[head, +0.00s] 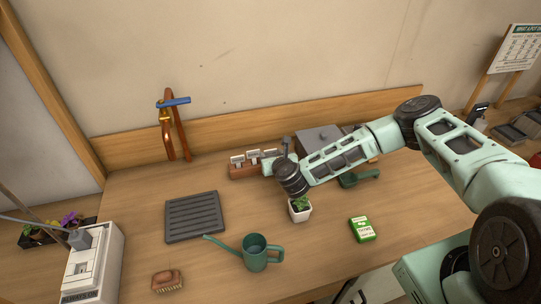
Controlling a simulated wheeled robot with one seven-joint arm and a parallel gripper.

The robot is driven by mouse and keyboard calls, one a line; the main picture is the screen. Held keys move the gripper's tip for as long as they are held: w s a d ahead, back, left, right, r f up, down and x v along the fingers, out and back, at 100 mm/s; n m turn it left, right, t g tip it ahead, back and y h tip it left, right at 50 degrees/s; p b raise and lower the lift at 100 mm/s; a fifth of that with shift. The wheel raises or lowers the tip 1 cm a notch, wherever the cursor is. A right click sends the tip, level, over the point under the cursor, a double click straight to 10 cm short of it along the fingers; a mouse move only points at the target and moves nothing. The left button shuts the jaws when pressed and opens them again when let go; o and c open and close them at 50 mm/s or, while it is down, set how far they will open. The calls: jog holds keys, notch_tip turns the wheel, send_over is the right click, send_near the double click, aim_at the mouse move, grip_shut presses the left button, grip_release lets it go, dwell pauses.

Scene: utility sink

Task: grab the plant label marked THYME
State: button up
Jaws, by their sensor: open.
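Several small white plant labels (253,156) stand upright in a row in a brown wooden block (243,172) near the back of the table. Their lettering is too small to read, so I cannot tell which one says THYME. My gripper (283,148) is open, beside the right end of the block and close to the rightmost label. My own wrist partly covers that end of the block. I cannot tell whether the fingers touch a label.
A potted plant (300,209) stands just below my wrist. A grey box (319,139) is behind my arm. A green watering can (255,253), green packet (362,229), dark slatted tray (194,216) and brush (167,281) lie in front, with bare table between.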

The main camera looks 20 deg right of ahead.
jog(key=c, duration=0.6)
jog(key=shift+r, duration=0.15)
